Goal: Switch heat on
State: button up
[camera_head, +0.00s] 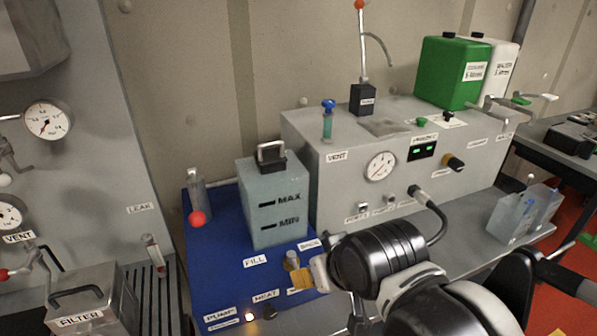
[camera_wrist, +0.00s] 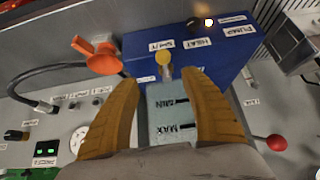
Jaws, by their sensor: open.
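The HEAT label (camera_head: 266,295) is on the front of the blue unit (camera_head: 196,262), with a small dark knob (camera_head: 269,313) just below it. A glowing lamp (camera_head: 249,317) sits left of that knob, towards the PUMP label (camera_head: 219,314). In the wrist view, the HEAT label (camera_wrist: 203,42), dark knob (camera_wrist: 192,22) and lit lamp (camera_wrist: 209,22) show at the top, upside down. My gripper (camera_wrist: 160,80) is open, its tan fingers spread and apart from the knob. A yellow-topped fitting (camera_wrist: 163,58) shows beyond the gap. The knob's setting is too small to read.
The MAX/MIN tank (camera_head: 275,205) stands on the blue unit, near my fingers. An orange lever (camera_wrist: 98,52) and a black hose (camera_wrist: 30,90) lie left in the wrist view. A red ball handle (camera_head: 197,219) stands at the unit's left.

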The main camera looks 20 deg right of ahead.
jog(key=w+r+t+p, duration=0.7)
jog(key=w+r, duration=0.4)
jog(key=w, duration=0.1)
jog(key=shift+a+t, duration=0.2)
jog(key=shift+t, duration=0.1)
jog(key=shift+r, duration=0.1)
jog(key=s+f+g+b, duration=0.7)
jog(key=s+f, duration=0.4)
jog(key=s, duration=0.1)
jog(key=shift+s+g, duration=0.15)
jog(key=shift+g, duration=0.25)
